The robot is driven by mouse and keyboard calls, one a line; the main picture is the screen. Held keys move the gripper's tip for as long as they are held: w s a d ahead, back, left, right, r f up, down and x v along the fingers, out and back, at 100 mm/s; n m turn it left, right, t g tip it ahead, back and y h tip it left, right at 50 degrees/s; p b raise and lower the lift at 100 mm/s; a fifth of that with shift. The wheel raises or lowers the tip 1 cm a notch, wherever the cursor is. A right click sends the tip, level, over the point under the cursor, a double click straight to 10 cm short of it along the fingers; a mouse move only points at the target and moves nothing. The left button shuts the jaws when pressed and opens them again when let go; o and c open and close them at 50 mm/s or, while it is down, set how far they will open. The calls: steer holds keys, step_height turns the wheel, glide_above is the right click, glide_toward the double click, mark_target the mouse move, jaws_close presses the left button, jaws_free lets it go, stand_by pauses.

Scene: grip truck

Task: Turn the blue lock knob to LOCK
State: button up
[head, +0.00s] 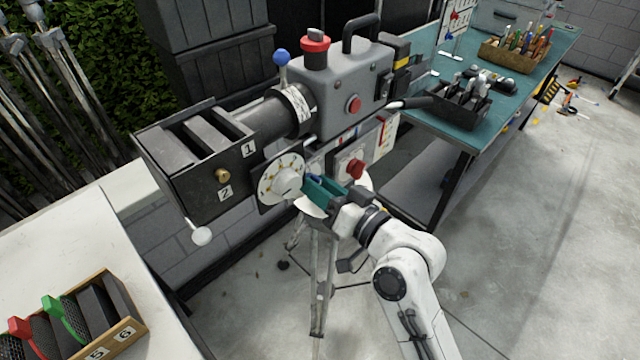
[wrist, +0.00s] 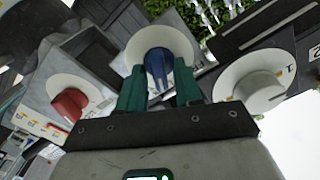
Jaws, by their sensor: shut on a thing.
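The blue lock knob (wrist: 158,68) sits on a round white dial plate (wrist: 180,40) in the wrist view. My gripper (wrist: 160,85) has its two teal fingers on either side of the knob, shut on it. In the head view my gripper (head: 318,187) reaches the side of the grey camera (head: 345,85); only a bit of the blue knob (head: 314,178) shows there, and the fingers hide most of it. The dial's LOCK mark cannot be read in either view.
A white-knobbed dial (head: 283,178) is left of my gripper and a red knob (head: 352,169) right of it. The black matte box (head: 190,165) juts out left. A white table (head: 60,250) with a filter crate (head: 122,335) and a teal workbench (head: 480,90) stand on either side.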

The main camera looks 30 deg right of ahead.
stand_by(0.4)
steer(key=o, duration=0.7)
steer(key=shift+s, duration=0.1)
steer(key=shift+b+v, duration=1.5)
steer(key=shift+v, duration=3.9)
